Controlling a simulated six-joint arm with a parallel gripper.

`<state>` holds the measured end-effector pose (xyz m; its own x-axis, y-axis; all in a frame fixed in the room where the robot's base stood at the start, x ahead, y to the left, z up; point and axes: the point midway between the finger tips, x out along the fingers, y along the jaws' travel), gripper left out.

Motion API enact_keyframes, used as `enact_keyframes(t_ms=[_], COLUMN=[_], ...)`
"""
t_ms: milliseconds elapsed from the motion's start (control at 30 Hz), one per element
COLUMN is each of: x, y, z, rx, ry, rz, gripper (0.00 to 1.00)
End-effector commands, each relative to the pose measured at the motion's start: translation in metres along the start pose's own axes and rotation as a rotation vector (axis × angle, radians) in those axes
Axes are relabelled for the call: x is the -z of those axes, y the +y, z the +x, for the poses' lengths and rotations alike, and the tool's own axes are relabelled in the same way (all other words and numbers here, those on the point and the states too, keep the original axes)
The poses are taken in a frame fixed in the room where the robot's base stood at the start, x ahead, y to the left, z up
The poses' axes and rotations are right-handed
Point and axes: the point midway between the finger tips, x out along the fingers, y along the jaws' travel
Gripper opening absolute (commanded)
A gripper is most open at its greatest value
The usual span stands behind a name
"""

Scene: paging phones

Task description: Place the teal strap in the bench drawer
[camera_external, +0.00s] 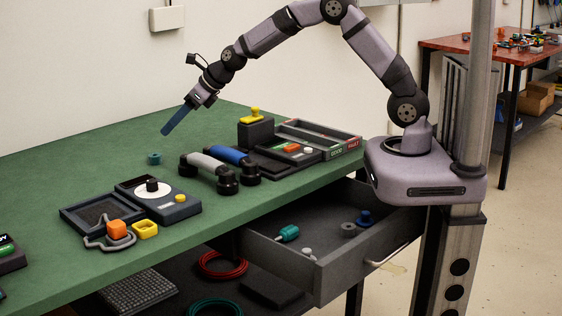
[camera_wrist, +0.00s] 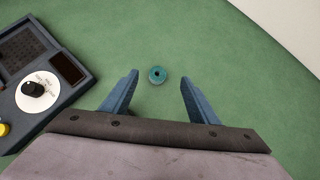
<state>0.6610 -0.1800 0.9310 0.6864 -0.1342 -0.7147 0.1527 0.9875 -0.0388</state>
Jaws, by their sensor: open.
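A small teal roll (camera_external: 154,158), which looks like the teal strap, sits on the green bench top. In the wrist view the teal roll (camera_wrist: 157,75) is a ring with a dark centre, lying between and beyond my fingertips. My gripper (camera_external: 166,131) is open and empty above the bench, up and to the right of the roll in the external view. In the wrist view my gripper (camera_wrist: 159,80) shows two spread blue fingers. The bench drawer (camera_external: 290,262) is pulled open below the bench's front edge, at the right.
The drawer holds a teal cylindrical piece (camera_external: 288,233), a blue piece (camera_external: 365,217) and grey pieces. A dial unit (camera_external: 158,197), grey and blue handsets (camera_external: 210,170) and an open tray (camera_external: 318,137) stand on the bench. The surface around the roll is clear.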

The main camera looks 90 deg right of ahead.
Motion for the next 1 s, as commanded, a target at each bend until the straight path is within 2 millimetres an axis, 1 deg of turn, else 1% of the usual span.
enact_keyframes(t_ms=[67,100,300,600,1000], x=[-0.002,0.000,0.017,0.030,0.033], y=[0.002,0.003,0.003,0.004,0.003], z=[-0.002,0.001,0.017,0.031,0.038], rx=[0.005,0.006,0.006,0.004,0.006], ry=[-0.011,-0.010,-0.009,-0.011,-0.010], rz=[0.052,0.068,0.064,0.063,0.061], gripper=[0.54,0.54,0.54,0.54,0.54])
